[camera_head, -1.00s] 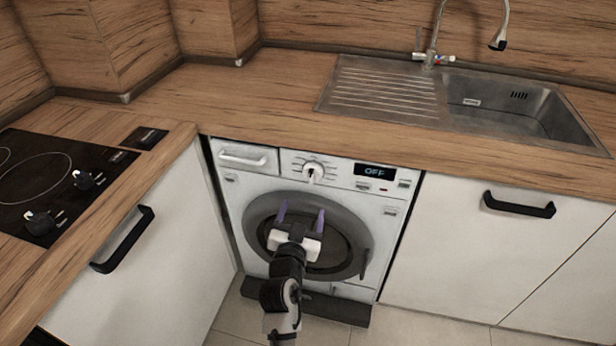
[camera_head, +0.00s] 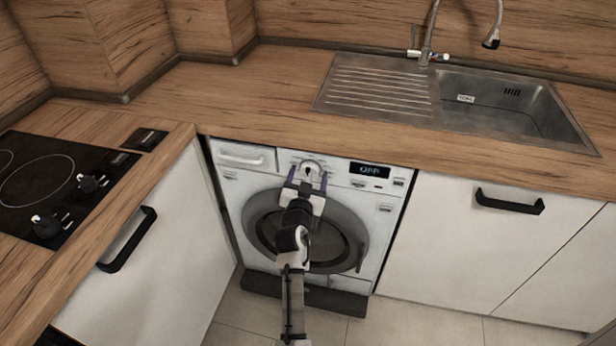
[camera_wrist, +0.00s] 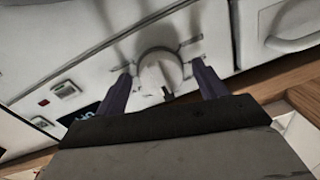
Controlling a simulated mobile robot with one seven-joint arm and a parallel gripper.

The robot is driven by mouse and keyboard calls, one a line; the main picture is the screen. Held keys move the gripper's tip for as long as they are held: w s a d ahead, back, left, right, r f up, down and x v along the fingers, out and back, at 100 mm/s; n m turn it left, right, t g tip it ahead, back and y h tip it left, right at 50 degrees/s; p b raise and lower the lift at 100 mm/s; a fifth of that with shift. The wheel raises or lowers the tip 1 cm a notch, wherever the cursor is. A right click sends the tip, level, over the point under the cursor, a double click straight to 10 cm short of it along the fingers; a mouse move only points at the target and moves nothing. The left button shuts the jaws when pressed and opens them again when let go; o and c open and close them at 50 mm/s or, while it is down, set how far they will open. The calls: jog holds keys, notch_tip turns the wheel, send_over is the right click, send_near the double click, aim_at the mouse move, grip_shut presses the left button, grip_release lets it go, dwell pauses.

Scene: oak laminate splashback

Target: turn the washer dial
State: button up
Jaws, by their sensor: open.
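The washer (camera_head: 228,186) is a white front-loader under the counter, with its round door (camera_head: 352,226) closed. Its display (camera_head: 370,171) reads OFF. The white round dial (camera_head: 311,167) is on the top panel, partly hidden by my gripper in the head view. In the wrist view the dial (camera_wrist: 159,70) is between the two purple fingers, with a dark mark at its lower edge. My gripper (camera_head: 308,180) is open, one finger on each side of the dial. It also shows in the wrist view (camera_wrist: 162,84). I cannot tell whether either finger touches the dial.
The wooden counter (camera_head: 225,100) overhangs just above the washer panel. The detergent drawer (camera_head: 242,156) is left of the dial. A cooktop (camera_head: 60,185) is at left and a sink (camera_head: 510,105) at right. White cabinets with black handles flank the washer.

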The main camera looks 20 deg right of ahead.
jog(key=c, duration=1)
jog(key=shift+n, duration=0.3)
jog(key=n+p, duration=0.1)
jog(key=n, duration=0.2)
jog(key=shift+r, duration=0.15)
jog(key=n+p, duration=0.1)
jog(key=n, duration=0.3)
jog(key=shift+g+p, duration=0.3)
jog(key=shift+p, duration=0.05)
jog(key=n+p, duration=0.1)
jog(key=n, duration=0.3)
jog(key=shift+r, duration=0.1)
jog(key=shift+n+g+p, duration=0.3)
jog(key=shift+n+p, duration=0.4)
jog(key=shift+n, duration=1)
